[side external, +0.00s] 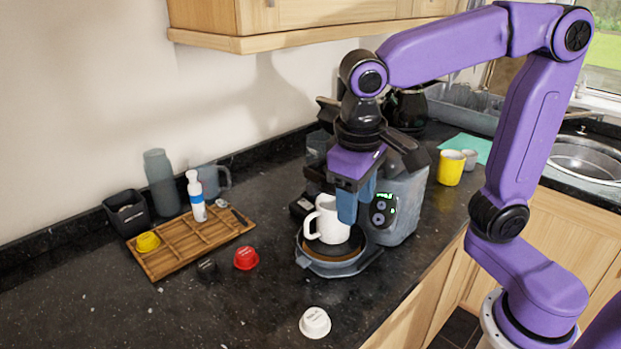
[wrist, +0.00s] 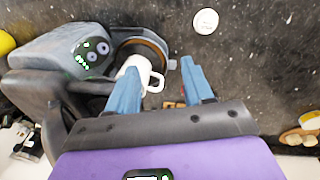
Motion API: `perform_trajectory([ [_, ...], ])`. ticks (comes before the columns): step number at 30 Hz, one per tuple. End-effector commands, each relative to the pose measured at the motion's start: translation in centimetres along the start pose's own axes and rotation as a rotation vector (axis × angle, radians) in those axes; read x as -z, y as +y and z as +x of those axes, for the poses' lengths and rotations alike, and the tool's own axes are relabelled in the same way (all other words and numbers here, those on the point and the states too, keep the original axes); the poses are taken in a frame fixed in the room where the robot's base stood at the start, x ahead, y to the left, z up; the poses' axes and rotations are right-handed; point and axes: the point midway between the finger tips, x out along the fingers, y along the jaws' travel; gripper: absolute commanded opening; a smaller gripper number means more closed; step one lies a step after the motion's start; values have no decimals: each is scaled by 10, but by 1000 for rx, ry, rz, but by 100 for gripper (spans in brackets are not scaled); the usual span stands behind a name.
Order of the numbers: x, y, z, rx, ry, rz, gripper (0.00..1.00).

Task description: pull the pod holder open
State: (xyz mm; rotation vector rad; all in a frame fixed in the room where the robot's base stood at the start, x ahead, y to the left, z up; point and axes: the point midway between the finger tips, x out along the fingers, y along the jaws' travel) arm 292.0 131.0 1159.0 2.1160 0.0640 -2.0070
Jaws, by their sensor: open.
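The grey coffee machine (side external: 400,205) has a panel with green lights and round buttons. It also shows at the upper left of the wrist view (wrist: 62,48). Its pod holder cannot be made out; my gripper and wrist cover the machine's upper front in the side view. A white mug (side external: 330,225) stands on the round drip tray (side external: 345,270) below. My gripper (side external: 357,203) points down in front of the machine, just above the mug in the side view. In the wrist view its blue fingers (wrist: 160,70) are apart with nothing held between them; the mug (wrist: 148,72) shows partly behind one finger.
A white pod (side external: 315,322), a red pod (side external: 246,258) and a black pod (side external: 207,269) lie on the dark counter. A wooden tray (side external: 180,255) with a yellow pod (side external: 148,242) and a bottle (side external: 196,196) is left. A yellow cup (side external: 451,168) stands right. The front counter is mostly clear.

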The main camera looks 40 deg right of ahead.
Motion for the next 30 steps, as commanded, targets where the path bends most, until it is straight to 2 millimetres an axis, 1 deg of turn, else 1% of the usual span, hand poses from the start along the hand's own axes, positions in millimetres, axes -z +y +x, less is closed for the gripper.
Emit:
perform_trajectory([
  [1,14,-5,-9,-14,3,91,51],
  [6,52,-11,-38,-73,12,418,51],
  [9,72,-14,-55,-106,23,616,51],
  [15,103,-16,-88,-172,56,1019,51],
  [19,116,-17,-107,-214,84,1282,51],
  [24,125,-15,-127,-256,118,1564,51],
  [27,126,-14,-134,-274,132,1668,51],
  [30,127,-14,-137,-282,140,1724,51],
])
